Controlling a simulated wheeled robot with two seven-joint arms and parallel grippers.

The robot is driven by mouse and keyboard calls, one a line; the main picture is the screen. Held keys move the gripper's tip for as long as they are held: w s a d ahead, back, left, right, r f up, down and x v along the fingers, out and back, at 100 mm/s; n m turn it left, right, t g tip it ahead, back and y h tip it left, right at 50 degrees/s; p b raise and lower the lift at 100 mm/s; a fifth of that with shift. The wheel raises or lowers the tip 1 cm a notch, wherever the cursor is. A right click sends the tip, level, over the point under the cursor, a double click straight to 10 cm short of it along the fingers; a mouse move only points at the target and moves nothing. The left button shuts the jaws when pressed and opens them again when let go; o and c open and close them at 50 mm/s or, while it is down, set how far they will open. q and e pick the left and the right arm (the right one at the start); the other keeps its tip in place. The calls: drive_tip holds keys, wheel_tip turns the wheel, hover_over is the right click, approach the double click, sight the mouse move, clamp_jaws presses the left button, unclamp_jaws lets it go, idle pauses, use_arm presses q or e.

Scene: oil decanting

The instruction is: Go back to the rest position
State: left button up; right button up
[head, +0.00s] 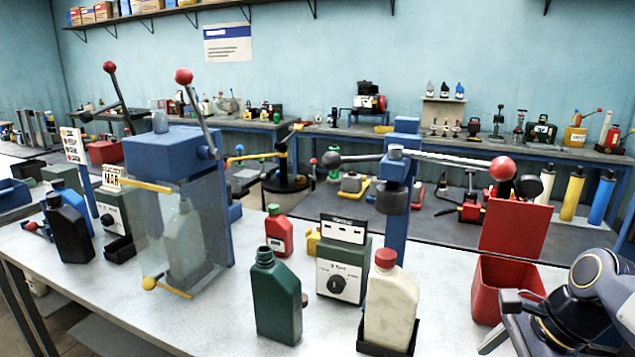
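My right gripper (505,320) is at the bottom right, in front of the red bin, with its arm coming in from the right edge. It appears to hold nothing, but its finger gap is unclear. My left gripper is not in view. An uncapped dark green bottle (277,300) stands upright at the front middle of the table (225,310). A cream bottle with a red cap (390,300) stands upright in a black holder under the blue press. A red bottle (278,232) stands behind the green one.
A red bin (500,285) with a raised lid is beside my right gripper. A grey-green box with a dial (343,265) stands mid-table. A blue machine with a clear guard (170,155) and a dark bottle (68,230) are at left. The table's front left is clear.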

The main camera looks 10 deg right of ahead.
drive_tip(key=s+a+f+n+t+p, duration=0.1)
drive_tip(key=s+a+n, duration=0.3)
drive_tip(key=n, duration=0.5)
drive_tip(key=s+a+f+n+t+p, duration=0.1)
drive_tip(key=s+a+f+n, duration=0.3)
drive_tip(key=a+n, duration=0.4)
drive_tip(key=shift+s+a+f+n+t, duration=0.3)
drive_tip(key=shift+s+n+t, duration=0.15)
drive_tip(key=shift+n, duration=0.65)
